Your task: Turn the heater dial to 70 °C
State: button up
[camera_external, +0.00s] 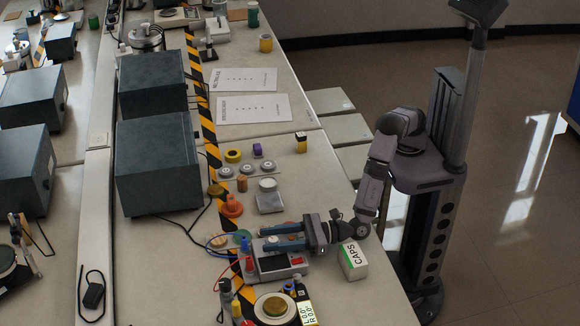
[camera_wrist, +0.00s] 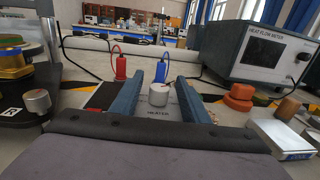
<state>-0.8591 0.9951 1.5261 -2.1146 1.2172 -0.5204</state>
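The heater dial (camera_wrist: 158,94) is a pale silver knob with a small reddish mark. In the wrist view it stands above the word HEATER on the heater unit, between my two blue fingers. My gripper (camera_wrist: 158,92) is open, with a visible gap between the knob and each finger. In the external view my gripper (camera_external: 268,238) reaches left over the heater unit (camera_external: 272,274), a pale box with a dark panel. The dial is not clearly visible there. The temperature marks around the dial are too small to read.
Red (camera_wrist: 120,67) and blue (camera_wrist: 161,72) plugs with cables stand behind the dial. A CAPS box (camera_external: 353,262) sits beside my wrist. An orange domed object (camera_external: 231,207) and a small scale (camera_external: 270,203) stand farther back. Bottles (camera_external: 226,297) crowd the front.

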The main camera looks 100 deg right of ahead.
aim_at(284, 238)
jog(key=shift+s, duration=0.4)
jog(key=shift+s+a, duration=0.15)
jog(key=shift+s, duration=0.95)
jog(key=shift+r+b, duration=0.5)
jog(key=shift+r, duration=3)
